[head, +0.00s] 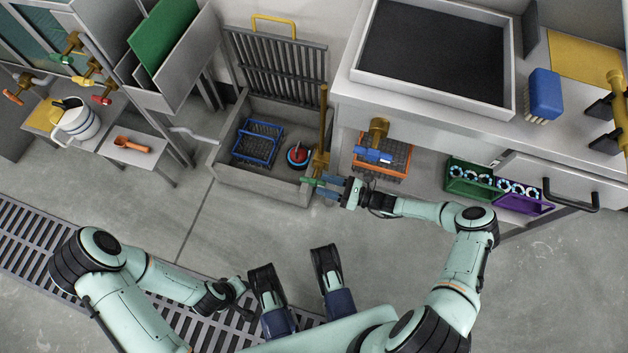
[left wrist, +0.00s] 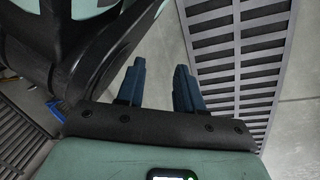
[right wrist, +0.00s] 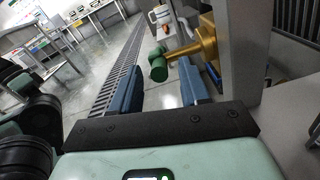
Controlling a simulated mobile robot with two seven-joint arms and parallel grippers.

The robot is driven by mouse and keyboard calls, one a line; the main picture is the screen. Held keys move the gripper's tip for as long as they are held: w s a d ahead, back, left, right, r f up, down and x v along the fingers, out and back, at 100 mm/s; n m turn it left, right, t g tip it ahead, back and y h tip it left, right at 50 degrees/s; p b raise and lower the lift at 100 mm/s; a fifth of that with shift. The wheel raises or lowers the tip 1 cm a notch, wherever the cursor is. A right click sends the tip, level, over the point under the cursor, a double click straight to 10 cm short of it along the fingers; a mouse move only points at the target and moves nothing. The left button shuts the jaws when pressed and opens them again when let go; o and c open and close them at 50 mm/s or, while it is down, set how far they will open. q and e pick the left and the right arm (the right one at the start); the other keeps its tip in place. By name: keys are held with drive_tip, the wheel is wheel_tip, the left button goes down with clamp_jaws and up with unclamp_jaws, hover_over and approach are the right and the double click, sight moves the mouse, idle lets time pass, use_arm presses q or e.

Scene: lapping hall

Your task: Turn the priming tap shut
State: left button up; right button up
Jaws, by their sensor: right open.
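A brass tap with a green bar handle (head: 311,181) sits low on a brass pipe at the right corner of the stone basin. I take it for the priming tap; no label is readable. My right gripper (head: 327,187) is at this handle, its blue fingers pointing left. In the right wrist view, the green handle (right wrist: 158,66) shows in the gap between the open fingers, near their tips; I cannot tell whether they touch it. My left gripper (left wrist: 160,86) is open and empty above the floor grating.
The basin (head: 262,184) holds a blue crate (head: 258,142) and a red round object (head: 298,155). A blue-handled tap (head: 372,155) is above an orange crate (head: 384,175) at right. More coloured taps (head: 90,70) are at far left. The floor in front is clear.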

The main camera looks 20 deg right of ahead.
sight(314, 181)
drive_tip(key=shift+b+x, duration=0.35)
drive_tip(key=shift+x, duration=2)
use_arm(q)
drive_tip(key=shift+s+a+f+g, duration=0.1)
drive_tip(key=shift+s+f+g, duration=0.3)
drive_tip(key=shift+s+f, duration=0.4)
drive_tip(key=shift+s+r, duration=0.1)
drive_tip(key=shift+r, duration=0.05)
use_arm(e)
clamp_jaws()
